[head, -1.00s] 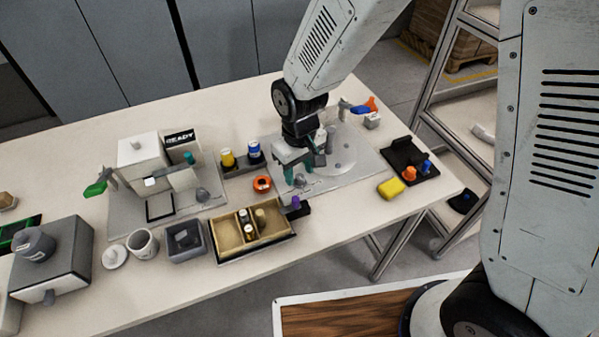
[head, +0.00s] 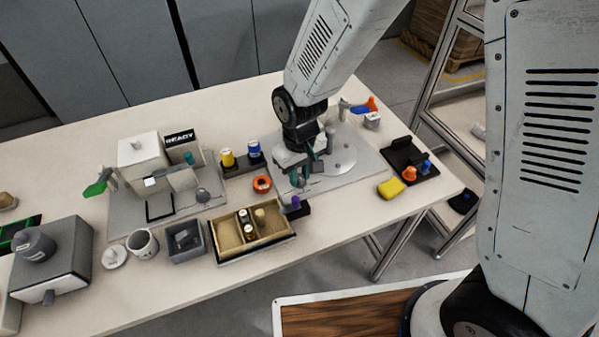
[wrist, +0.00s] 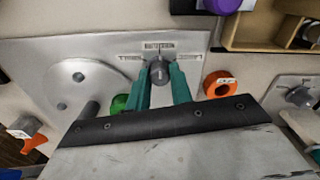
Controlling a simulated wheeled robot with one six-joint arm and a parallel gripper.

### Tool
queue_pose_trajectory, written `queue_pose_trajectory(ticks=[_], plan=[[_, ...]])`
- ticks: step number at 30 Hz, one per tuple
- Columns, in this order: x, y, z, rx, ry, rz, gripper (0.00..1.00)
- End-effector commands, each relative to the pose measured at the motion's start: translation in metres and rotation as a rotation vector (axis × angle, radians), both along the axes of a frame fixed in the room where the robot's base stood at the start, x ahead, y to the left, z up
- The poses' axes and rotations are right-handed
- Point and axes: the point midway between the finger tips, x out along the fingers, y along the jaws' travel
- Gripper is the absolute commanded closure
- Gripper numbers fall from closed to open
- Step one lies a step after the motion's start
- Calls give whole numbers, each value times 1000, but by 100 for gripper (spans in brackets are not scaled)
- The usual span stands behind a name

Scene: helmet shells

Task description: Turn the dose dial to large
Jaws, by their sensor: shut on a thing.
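In the wrist view a grey dial knob (wrist: 160,75) stands on a pale metal plate (wrist: 100,50), with small labels around it too blurred to read surely. My gripper (wrist: 159,84) has its two green fingers on either side of the knob and is shut on it. In the head view my gripper (head: 303,178) is low over the near left part of that plate and hides the knob. A second grey dial knob (wrist: 298,96) is on another plate at the right of the wrist view; in the head view it (head: 203,195) is by the READY machine.
An orange ring (head: 262,184), which also shows in the wrist view (wrist: 220,84), lies close to my gripper. A purple-topped thing (head: 295,202) and a divided wooden tray (head: 222,242) are nearby.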

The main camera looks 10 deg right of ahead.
Motion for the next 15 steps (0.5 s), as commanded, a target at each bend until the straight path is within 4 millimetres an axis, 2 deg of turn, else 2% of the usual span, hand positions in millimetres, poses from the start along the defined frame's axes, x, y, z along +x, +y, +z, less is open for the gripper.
queue_pose_trajectory(ticks=[8, 15], plan=[[0, 0, 0, 0, 0, -177, 100], [0, 0, 0, 0, 0, -402, 100]])
